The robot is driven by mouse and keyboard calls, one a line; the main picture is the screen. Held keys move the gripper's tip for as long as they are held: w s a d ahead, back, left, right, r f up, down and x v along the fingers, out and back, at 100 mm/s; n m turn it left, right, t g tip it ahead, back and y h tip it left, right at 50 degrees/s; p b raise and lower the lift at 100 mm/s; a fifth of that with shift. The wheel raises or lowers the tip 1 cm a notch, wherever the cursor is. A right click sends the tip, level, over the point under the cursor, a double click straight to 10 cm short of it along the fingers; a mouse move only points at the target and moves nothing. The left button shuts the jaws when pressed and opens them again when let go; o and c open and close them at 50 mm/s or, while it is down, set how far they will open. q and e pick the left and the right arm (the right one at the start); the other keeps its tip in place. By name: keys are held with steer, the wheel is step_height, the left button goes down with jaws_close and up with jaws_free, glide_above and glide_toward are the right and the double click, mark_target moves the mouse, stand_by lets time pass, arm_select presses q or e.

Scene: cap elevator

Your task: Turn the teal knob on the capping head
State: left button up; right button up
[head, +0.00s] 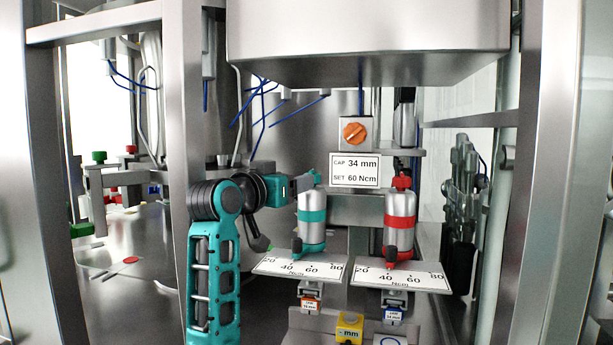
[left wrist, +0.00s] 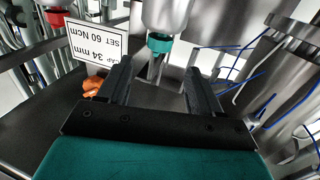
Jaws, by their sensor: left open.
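The capping head with teal bands (head: 312,218) is a silver cylinder standing over a white scale plate (head: 283,266). Its teal knob (head: 308,180) is on top, partly hidden by my gripper in the head view. In the left wrist view the teal knob (left wrist: 160,43) shows below the silver cylinder, ahead of my open fingers and roughly between their lines. My left gripper (head: 297,184) reaches in from the left beside the knob. The left wrist view shows its two dark fingers (left wrist: 161,88) apart with nothing held. Contact with the knob cannot be told. My right gripper is not in view.
A similar red-banded head (head: 400,222) stands to the right. A sign (head: 354,171) reads CAP 34 mm, SET 60 Ncm, with an orange knob (head: 354,133) above it. A large steel housing (head: 370,35) overhangs, and steel posts (head: 185,120) frame the sides. A yellow block (head: 349,327) sits below.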

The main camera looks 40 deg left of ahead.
arm_select(q)
steer(key=shift+p+x, duration=0.55)
steer(key=shift+x, duration=3)
steer(key=c, duration=1.1)
steer(key=shift+o, duration=0.2)
steer(key=shift+w+d+n+g+y, duration=0.15)
steer(key=shift+n+g+y, duration=0.3)
steer(key=shift+n+y, duration=0.45)
steer(key=shift+d+n+g+y, duration=0.2)
steer(key=shift+n+g+y, duration=0.35)
steer(key=shift+y, duration=0.6)
steer(key=shift+w+d+n+g+y, duration=0.15)
steer(key=shift+n+g+y, duration=0.25)
steer(key=shift+n+y, duration=0.5)
steer(key=shift+s+y, duration=0.1)
steer(key=shift+y, duration=0.15)
steer(key=o, duration=1.1)
steer(key=shift+c, duration=0.2)
